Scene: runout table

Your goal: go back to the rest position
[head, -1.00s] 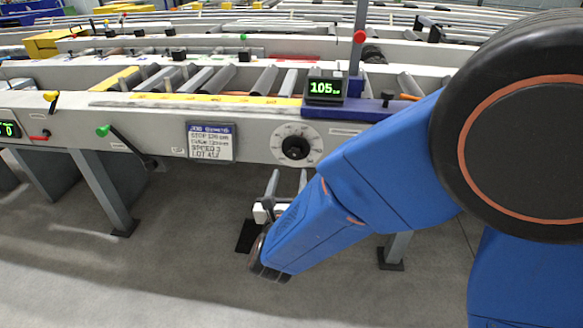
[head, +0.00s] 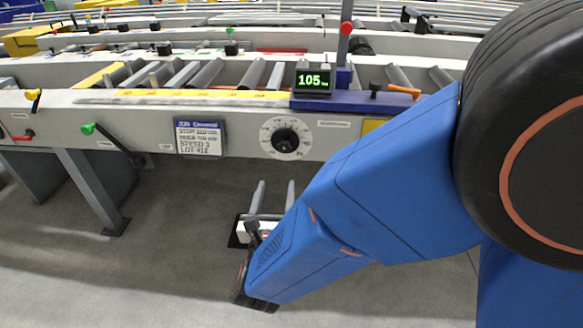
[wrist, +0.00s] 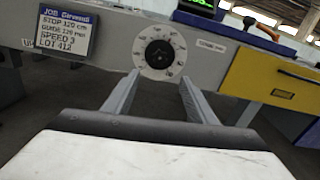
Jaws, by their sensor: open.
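My gripper (head: 274,198) is open and empty in the head view, its two grey fingers pointing toward the table's front panel, below the dial. It also shows in the wrist view (wrist: 155,97), with the fingers spread apart on either side below the dial. The white dial with a black knob (head: 286,138) is on the front panel, apart from the fingers; it also shows in the wrist view (wrist: 160,53). My blue arm reaches down from the right of the head view.
The runout table (head: 350,124) carries rollers, a blue stop with a green display reading 105 (head: 313,80) and an orange-handled lever (head: 400,90). A job card (head: 200,137) and a green-knobbed lever (head: 110,140) are left of the dial. A yellow panel (wrist: 270,72) is at right. Floor below is clear.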

